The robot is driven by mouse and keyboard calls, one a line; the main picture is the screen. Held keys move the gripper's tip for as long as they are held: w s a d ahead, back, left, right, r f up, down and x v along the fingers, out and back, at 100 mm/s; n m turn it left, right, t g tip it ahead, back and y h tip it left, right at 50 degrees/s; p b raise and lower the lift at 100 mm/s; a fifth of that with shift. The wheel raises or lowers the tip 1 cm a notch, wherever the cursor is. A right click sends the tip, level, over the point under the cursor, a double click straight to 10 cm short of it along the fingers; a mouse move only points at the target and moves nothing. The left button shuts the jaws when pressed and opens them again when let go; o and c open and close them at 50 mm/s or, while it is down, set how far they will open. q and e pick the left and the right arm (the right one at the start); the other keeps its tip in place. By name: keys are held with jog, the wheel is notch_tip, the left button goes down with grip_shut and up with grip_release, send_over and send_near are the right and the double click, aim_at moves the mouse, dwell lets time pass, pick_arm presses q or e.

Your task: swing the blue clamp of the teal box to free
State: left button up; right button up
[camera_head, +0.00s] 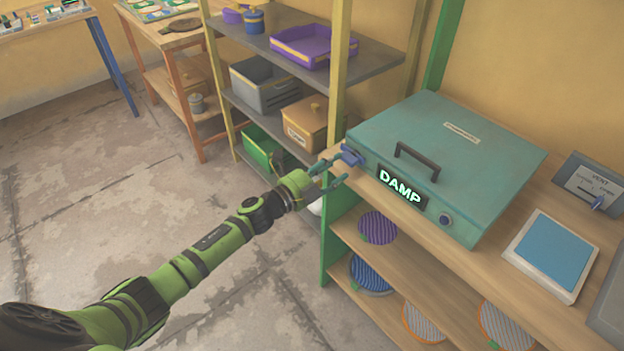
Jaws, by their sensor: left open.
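The teal box (440,150) stands on the wooden bench top with its lid down. A black handle (417,160) is on the lid, and a lit panel (401,187) on the front reads "DAMP". The blue clamp (352,155) is at the left end of the box's front. A round dark-blue knob (445,220) is at the right of the front. My left gripper (341,170) is open, with its teal fingers right at the clamp. I cannot tell whether they touch it. My right gripper is not in view.
A grey device with a small blue lever (597,203) and a white pad with a blue top (552,254) are right of the box. Striped discs (378,228) fill the shelves below. A shelf with a purple tray (303,46) stands behind left. Floor at left is clear.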

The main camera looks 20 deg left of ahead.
pick_arm(q)
jog(key=v, duration=0.9)
jog(key=shift+s+a, duration=0.1)
dwell(0.3)
jog(key=s+a+f+n+g+y, duration=0.2)
jog(key=s+a+f+n+y, duration=0.15)
jog(key=f, duration=0.65)
jog(key=s+a+f+n+g+y, duration=0.15)
jog(key=s+f+n, duration=0.35)
jog(key=f, duration=0.5)
jog(key=s+a+f+n+g+y, duration=0.25)
jog(key=s+f+n, duration=0.2)
jog(key=f, duration=0.55)
jog(key=s+d+f+n+g, duration=0.2)
jog(key=s+f, duration=0.4)
jog(key=s, duration=0.4)
jog(key=s+d+f+n+g+y, duration=0.1)
jog(key=s+f+n+g, duration=0.2)
jog(key=s, duration=0.8)
jog(key=s+d+f+n+g, duration=0.2)
jog(key=s+f+n+g, duration=0.1)
jog(key=s+f, duration=0.5)
jog(key=s, duration=0.3)
jog(key=shift+d+f, duration=0.3)
jog(key=shift+f, duration=0.05)
jog(key=shift+s+y, duration=0.1)
jog(key=shift+y, duration=0.15)
